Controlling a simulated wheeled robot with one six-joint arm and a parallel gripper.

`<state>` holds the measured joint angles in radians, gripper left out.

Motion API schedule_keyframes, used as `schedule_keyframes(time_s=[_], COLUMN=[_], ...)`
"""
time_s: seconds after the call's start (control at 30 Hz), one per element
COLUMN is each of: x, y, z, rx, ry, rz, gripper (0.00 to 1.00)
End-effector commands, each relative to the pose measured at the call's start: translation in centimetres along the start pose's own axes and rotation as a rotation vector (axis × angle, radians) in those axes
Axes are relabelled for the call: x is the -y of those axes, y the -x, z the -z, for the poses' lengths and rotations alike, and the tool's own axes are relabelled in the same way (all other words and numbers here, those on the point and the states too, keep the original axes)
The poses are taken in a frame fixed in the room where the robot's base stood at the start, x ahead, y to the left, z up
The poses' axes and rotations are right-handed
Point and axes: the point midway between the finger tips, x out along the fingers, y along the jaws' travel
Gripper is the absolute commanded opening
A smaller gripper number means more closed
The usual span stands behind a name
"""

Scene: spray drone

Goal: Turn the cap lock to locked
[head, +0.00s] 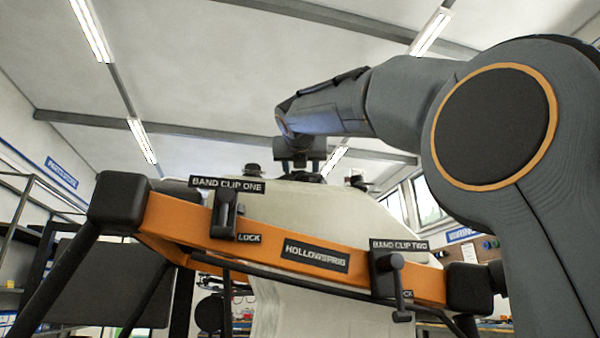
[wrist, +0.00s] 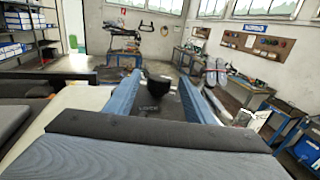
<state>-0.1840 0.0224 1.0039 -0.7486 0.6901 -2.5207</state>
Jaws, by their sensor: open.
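In the head view my gripper (head: 303,165) points down at the top of the cream tank (head: 320,210). The knob is mostly hidden there, and its lock setting cannot be read.
An orange band (head: 200,225) crosses the tank's front. It carries band clip one (head: 226,212) and band clip two (head: 390,275). Black fittings stand on the tank top left (head: 252,170) and right (head: 357,181) of my gripper. Shelves and benches are farther back.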

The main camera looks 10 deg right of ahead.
Motion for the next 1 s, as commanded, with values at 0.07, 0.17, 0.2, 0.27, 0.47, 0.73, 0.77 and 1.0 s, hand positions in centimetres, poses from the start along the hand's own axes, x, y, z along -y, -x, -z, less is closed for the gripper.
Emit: schedule_keyframes(time_s=[0.07,0.17,0.2,0.27,0.47,0.73,0.77,1.0], x=[-0.06,-0.13,-0.18,-0.19,-0.19,-0.19,-0.20,-0.39], y=[-0.57,-0.78,-0.80,-0.80,-0.79,-0.79,-0.79,-0.77], z=[0.07,0.00,-0.01,-0.01,0.02,0.03,0.03,-0.03], rx=[-0.001,0.000,0.000,0.000,0.000,-0.001,-0.001,-0.003], ry=[0.000,-0.001,-0.001,-0.001,-0.001,-0.001,0.000,0.002], rz=[-0.001,-0.002,-0.003,-0.003,-0.003,-0.002,-0.001,0.036], gripper=[0.49,0.49,0.49,0.49,0.37,0.08,0.08,0.08])
